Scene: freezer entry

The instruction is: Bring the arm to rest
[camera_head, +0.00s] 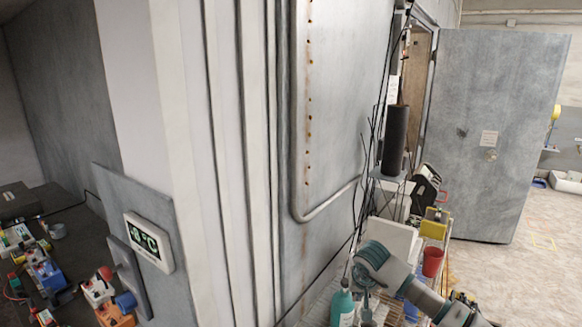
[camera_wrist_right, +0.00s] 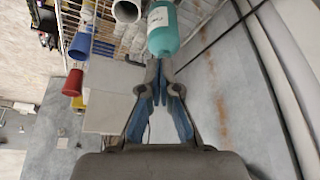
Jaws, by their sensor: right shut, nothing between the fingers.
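My right arm (camera_head: 425,297) comes in from the lower right in the head view. My right gripper (camera_head: 362,288) points down beside a teal bottle with a white label (camera_head: 343,306). In the right wrist view the right gripper (camera_wrist_right: 160,92) has its blue-padded fingers together with nothing between them. The bottle (camera_wrist_right: 163,38) shows just beyond the fingertips there; whether they touch it I cannot tell. My left gripper is not in view.
A wire rack (camera_wrist_right: 105,28) holds a red cup (camera_head: 432,262), a white box (camera_head: 392,238) and other items. A grey wall panel (camera_head: 345,110) with a pipe stands close on the left. A grey door (camera_head: 495,130) stands open behind, with pale floor (camera_head: 510,270) at right.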

